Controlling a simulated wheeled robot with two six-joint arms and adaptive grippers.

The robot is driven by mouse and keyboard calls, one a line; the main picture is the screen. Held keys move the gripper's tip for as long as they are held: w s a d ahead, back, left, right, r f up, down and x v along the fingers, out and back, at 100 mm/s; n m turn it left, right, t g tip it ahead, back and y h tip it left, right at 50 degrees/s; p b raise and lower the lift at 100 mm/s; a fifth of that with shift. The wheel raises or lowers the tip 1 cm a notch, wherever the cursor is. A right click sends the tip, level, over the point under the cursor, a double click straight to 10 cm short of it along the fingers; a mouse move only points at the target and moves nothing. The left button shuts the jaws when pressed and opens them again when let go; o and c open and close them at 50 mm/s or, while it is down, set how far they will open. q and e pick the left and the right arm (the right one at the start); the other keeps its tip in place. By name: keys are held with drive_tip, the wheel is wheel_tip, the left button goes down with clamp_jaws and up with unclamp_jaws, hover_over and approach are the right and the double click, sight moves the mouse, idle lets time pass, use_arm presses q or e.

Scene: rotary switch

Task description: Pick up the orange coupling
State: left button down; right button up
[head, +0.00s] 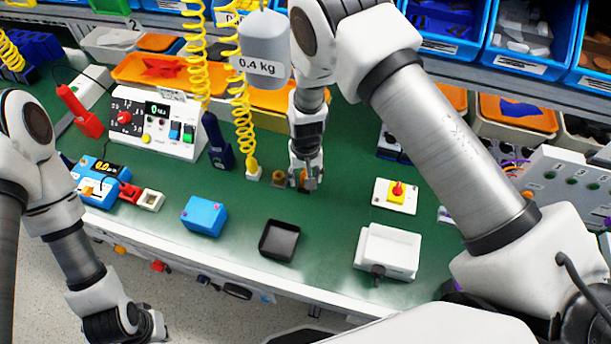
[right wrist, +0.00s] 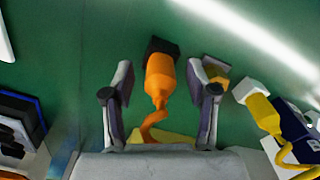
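The orange coupling (right wrist: 160,78) has a dark block-like end and a curled orange tail. In the right wrist view it lies between the two fingers of my right gripper (right wrist: 160,95), with green gaps on both sides. The gripper is open and points down. In the head view this gripper (head: 307,178) is low over the green bench, and only a bit of the orange coupling (head: 303,178) shows. My left gripper (head: 150,325) hangs at the lower left in front of the bench, far from the coupling; its finger opening is not clear.
A small brownish block (head: 278,177) sits just left of the right gripper. A yellow coiled hose (head: 243,130) ends beside it, and a grey 0.4 kg weight (head: 264,52) hangs above. A black tray (head: 279,240) and blue box (head: 204,216) stand nearer the front edge.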

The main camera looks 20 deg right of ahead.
drive_tip(key=shift+s, duration=0.1)
clamp_jaws()
drive_tip(key=shift+r, duration=0.25)
wheel_tip(320, 180, up, 9)
drive_tip(key=shift+r+b, duration=0.2)
drive_tip(key=shift+b, duration=0.85)
drive_tip(key=c, duration=0.6)
unclamp_jaws()
clamp_jaws()
drive_tip(key=shift+r, duration=0.1)
